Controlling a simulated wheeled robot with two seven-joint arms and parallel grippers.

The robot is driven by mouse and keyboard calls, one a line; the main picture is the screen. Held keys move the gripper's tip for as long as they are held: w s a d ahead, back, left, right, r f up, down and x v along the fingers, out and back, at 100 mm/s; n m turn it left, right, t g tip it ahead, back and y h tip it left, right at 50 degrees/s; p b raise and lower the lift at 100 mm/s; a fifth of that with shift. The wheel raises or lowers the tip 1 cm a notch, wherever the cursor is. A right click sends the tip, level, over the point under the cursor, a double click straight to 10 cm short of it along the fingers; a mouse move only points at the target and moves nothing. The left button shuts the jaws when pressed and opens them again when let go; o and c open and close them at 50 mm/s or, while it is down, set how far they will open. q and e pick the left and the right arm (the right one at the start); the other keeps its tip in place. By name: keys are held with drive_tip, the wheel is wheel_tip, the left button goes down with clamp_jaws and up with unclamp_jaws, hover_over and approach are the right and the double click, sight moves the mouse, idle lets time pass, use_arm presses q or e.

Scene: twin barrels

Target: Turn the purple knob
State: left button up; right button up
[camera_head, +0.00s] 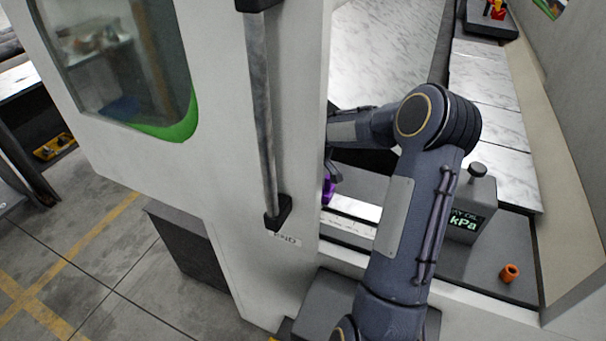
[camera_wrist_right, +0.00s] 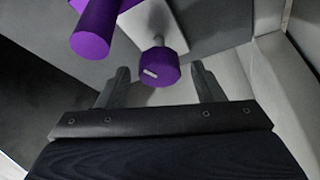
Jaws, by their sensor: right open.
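In the right wrist view a purple knob (camera_wrist_right: 159,68), a short round cap with a small pale mark, sits on a stem from a light grey block. My right gripper (camera_wrist_right: 160,73) is open, with one finger on each side of the knob in the picture. I see no clear contact, and the depth between them is hard to judge. A larger purple cylinder (camera_wrist_right: 95,28) is at the upper left of that view. In the head view my right arm reaches behind the white door, which hides most of the gripper. A small purple patch (camera_head: 328,190) shows at the door's edge.
The white door (camera_head: 225,150) with its long vertical handle (camera_head: 262,120) stands left of my arm. A grey gauge box (camera_head: 468,205) with a dark knob and a small orange cylinder (camera_head: 510,272) are on the right. The marble-like surface behind is clear.

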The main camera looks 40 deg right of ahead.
drive_tip(key=c, duration=1)
drive_tip(key=shift+n+y, duration=0.3)
drive_tip(key=shift+n, duration=0.5)
drive_tip(key=o, duration=1)
drive_tip(key=b+v, duration=0.1)
drive_tip(key=v, duration=0.7)
drive_tip(key=shift+b, duration=0.4)
drive_tip(key=shift+f, duration=0.1)
